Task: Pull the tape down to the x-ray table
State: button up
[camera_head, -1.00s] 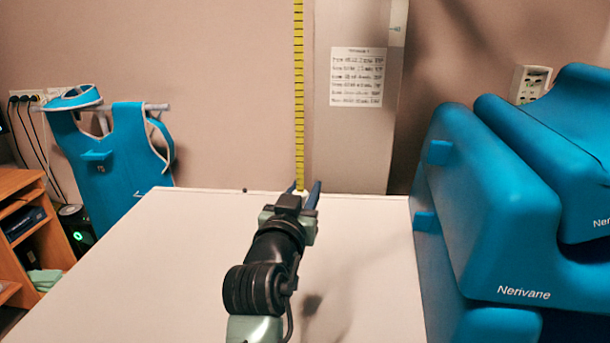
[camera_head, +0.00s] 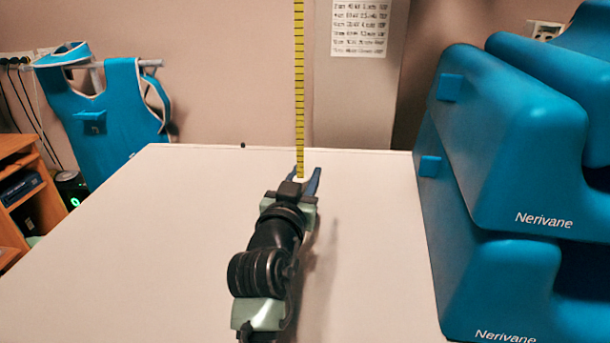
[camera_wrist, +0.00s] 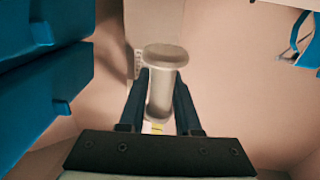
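The yellow tape (camera_head: 299,90) with black marks hangs straight down in front of the back wall, its lower end at my gripper (camera_head: 307,174). In the wrist view, my gripper (camera_wrist: 161,80) has its two dark blue fingers closed on a pale round-ended tape handle (camera_wrist: 164,88). A bit of yellow tape shows between the finger bases. The white x-ray table (camera_head: 150,230) lies under my arm. My gripper is over its far part, near the back edge; the exact height of the handle above it is hard to tell.
Stacked blue cushions (camera_head: 500,150) stand along the table's right side. A blue apron (camera_head: 118,105) hangs on a rail at the back left. A wooden shelf (camera_head: 22,195) stands at far left. A grey wall panel (camera_head: 355,105) with a printed sheet is behind. The table's left half is clear.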

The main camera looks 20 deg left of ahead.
jog(key=o, duration=0.3)
jog(key=s, duration=0.4)
jog(key=s+d, duration=0.1)
jog(key=s, duration=0.8)
jog(key=shift+d, duration=0.3)
